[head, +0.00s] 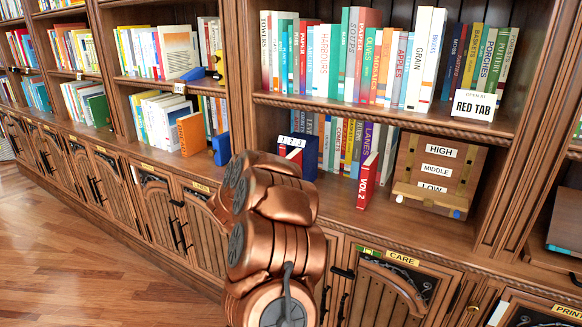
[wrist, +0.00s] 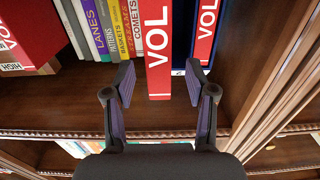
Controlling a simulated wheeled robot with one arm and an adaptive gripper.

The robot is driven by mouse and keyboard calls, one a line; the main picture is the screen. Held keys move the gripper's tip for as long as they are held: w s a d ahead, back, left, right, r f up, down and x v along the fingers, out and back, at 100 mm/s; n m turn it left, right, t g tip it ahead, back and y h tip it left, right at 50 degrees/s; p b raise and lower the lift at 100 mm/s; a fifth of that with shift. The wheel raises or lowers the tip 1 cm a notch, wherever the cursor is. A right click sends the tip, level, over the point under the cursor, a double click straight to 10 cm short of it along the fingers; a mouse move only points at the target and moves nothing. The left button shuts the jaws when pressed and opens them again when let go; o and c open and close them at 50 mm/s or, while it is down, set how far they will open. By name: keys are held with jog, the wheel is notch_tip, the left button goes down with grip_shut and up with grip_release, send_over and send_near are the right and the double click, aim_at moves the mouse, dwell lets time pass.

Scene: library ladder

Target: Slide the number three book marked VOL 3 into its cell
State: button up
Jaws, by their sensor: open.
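A blue holder (head: 310,155) labelled 1 2 3 stands on the lower shelf, partly hidden by my arm; red shows in its openings. A red book marked VOL 2 (head: 366,182) stands upright to its right, apart from it. In the wrist view my gripper (wrist: 160,80) is open, with one finger on each side of a red book marked VOL (wrist: 157,60). That book's number cannot be read, and I cannot tell whether the fingers touch it. A second red VOL book (wrist: 207,30) stands to its right, with dark blue holder between them. My gripper is hidden in the head view.
A row of books (head: 345,140) stands behind the holder. A brown board with HIGH, MIDDLE and LOW labels (head: 437,170) stands at the right. Bare shelf lies in front of VOL 2.

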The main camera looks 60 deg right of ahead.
jog(key=shift+s+a, duration=0.1)
jog(key=shift+a, duration=2.55)
